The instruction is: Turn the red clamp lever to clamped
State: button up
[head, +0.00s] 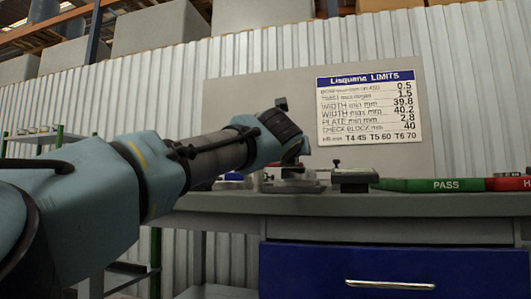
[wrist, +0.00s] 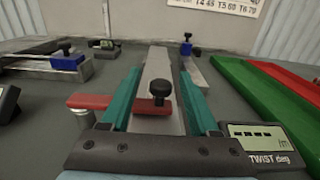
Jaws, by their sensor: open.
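The red clamp lever (wrist: 90,101) shows in the wrist view as a flat red bar running left to right. A black knob (wrist: 160,89) stands at its right end, over a long pale metal strip (wrist: 157,65). My gripper (wrist: 159,75) is open, with its two teal fingers on either side of the knob and strip. The left finger crosses in front of the lever, hiding part of it; I cannot tell whether they touch. In the head view my gripper (head: 296,152) is low over the bench, and the lever cannot be made out clearly.
A twist gauge (wrist: 258,138) stands right of my gripper. A green tray (wrist: 245,92) and a red tray (wrist: 290,85) lie further right. Blue-and-steel fixtures (wrist: 65,60) with black knobs are at left. The bench (head: 450,204) has a limits sign (head: 366,108) behind it.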

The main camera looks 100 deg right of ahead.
jog(key=shift+a+f, duration=0.1)
jog(key=shift+w+a+b, duration=0.2)
jog(key=shift+b, duration=0.25)
jog(key=b+v, duration=0.4)
jog(key=v, duration=0.6)
